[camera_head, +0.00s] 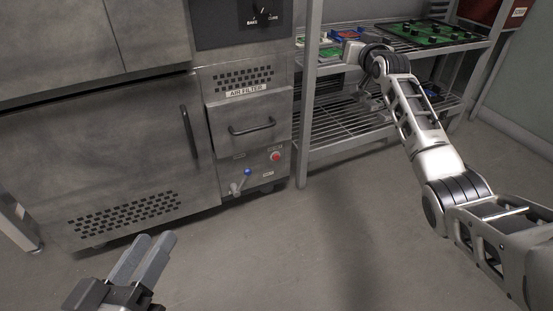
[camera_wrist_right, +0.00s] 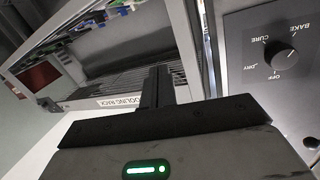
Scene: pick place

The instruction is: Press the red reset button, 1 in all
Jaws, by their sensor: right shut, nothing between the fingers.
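The red button (camera_head: 276,156) sits on the lower front panel of the grey oven-like machine (camera_head: 250,200), right of a blue-tipped lever (camera_head: 247,172). Nothing touches it. The red button is not in the wrist view.
A wire rack (camera_head: 345,125) stands right of the machine, holding a green board (camera_head: 425,35) and small items. A drawer handle (camera_head: 252,128) and a door handle (camera_head: 189,132) stick out. The wrist view shows a rotary knob (camera_wrist_right: 281,54) and a "COOLING RACK" label (camera_wrist_right: 121,101). The floor in front is clear.

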